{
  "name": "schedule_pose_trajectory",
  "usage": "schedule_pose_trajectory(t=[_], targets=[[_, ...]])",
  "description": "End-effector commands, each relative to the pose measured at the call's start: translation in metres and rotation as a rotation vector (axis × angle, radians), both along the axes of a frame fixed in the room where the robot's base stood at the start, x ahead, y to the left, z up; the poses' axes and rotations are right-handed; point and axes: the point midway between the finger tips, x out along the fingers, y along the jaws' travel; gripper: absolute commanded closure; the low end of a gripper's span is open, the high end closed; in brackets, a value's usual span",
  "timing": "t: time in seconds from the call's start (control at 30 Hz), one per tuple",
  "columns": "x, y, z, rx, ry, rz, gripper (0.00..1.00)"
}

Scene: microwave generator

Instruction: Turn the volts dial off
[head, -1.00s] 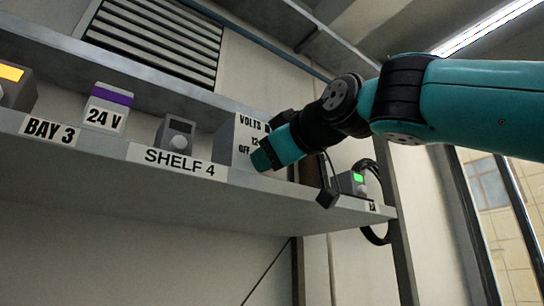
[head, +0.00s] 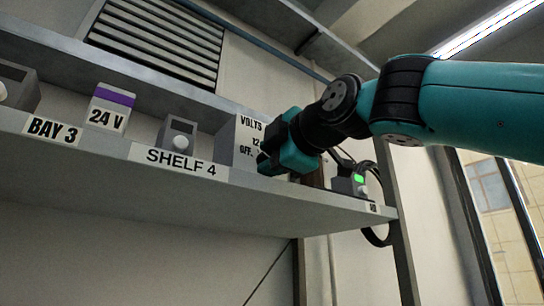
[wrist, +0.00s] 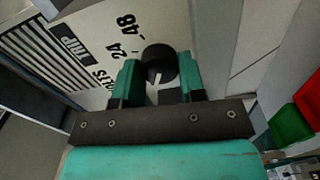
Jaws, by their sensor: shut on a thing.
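The volts dial (wrist: 160,60) is a round black knob with a white pointer line, on a pale panel printed VOLTS, 24, 48 and TRIP in the wrist view. The pointer line is aimed toward the palm side of my gripper. My gripper (wrist: 159,80) has its teal fingers on either side of the knob and is shut on it. In the head view, the grey volts box (head: 245,135) stands on the shelf, with 12 and OFF readable. My gripper (head: 268,160) is at its right part there and hides the dial.
The shelf (head: 190,200) carries a 24 V box (head: 108,108) with a purple top, a small grey unit (head: 178,140) and a green-lit unit (head: 350,183) with cables at right. Red (wrist: 310,98) and green (wrist: 290,125) blocks show at right in the wrist view.

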Motion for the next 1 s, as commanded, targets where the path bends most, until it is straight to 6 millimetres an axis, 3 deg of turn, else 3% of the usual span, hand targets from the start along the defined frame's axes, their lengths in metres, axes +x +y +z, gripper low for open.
schedule_pose_trajectory(t=[0.73,0.77,0.87,1.0], targets=[[-0.0003,-0.0002,-0.0001,-0.076,-0.051,0.0,0.86],[-0.0003,-0.0002,-0.0001,-0.076,-0.051,0.0,0.6],[-0.0002,-0.0001,-0.0003,-0.076,-0.051,0.0,0.38],[0.0001,0.0001,-0.0013,-0.078,-0.049,0.0,0.37]])
